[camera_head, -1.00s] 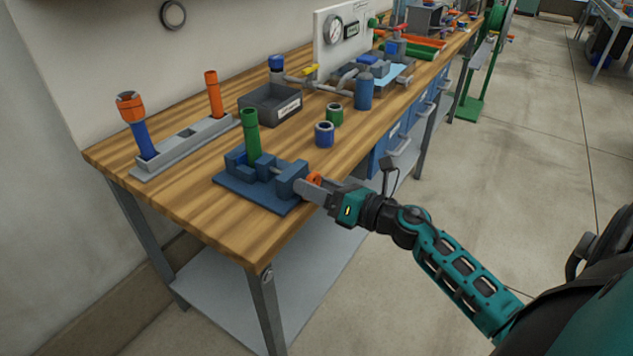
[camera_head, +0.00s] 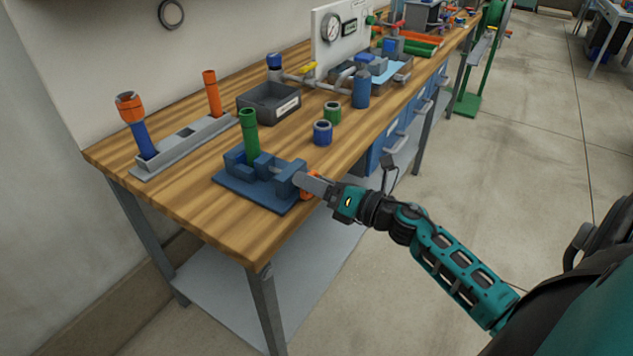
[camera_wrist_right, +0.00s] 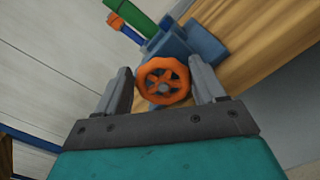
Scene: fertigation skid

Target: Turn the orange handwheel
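The orange handwheel (camera_wrist_right: 163,81) sits on the front end of a blue vise (camera_head: 252,190) at the near edge of the workbench. In the head view only a small orange part of the wheel (camera_head: 307,195) shows, below a finger of my right gripper (camera_head: 312,186). In the right wrist view my right gripper (camera_wrist_right: 162,82) has one finger on each side of the wheel. The wheel fills the gap and both fingers appear to touch its rim. A green upright pipe (camera_head: 249,133) stands in the vise. My left gripper is out of view.
The wooden bench (camera_head: 205,215) also holds a grey rack (camera_head: 190,146) with orange-topped pipes, a grey bin (camera_head: 268,103), and blue (camera_head: 323,132) and green (camera_head: 332,112) short fittings. A gauge panel (camera_head: 340,40) stands behind.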

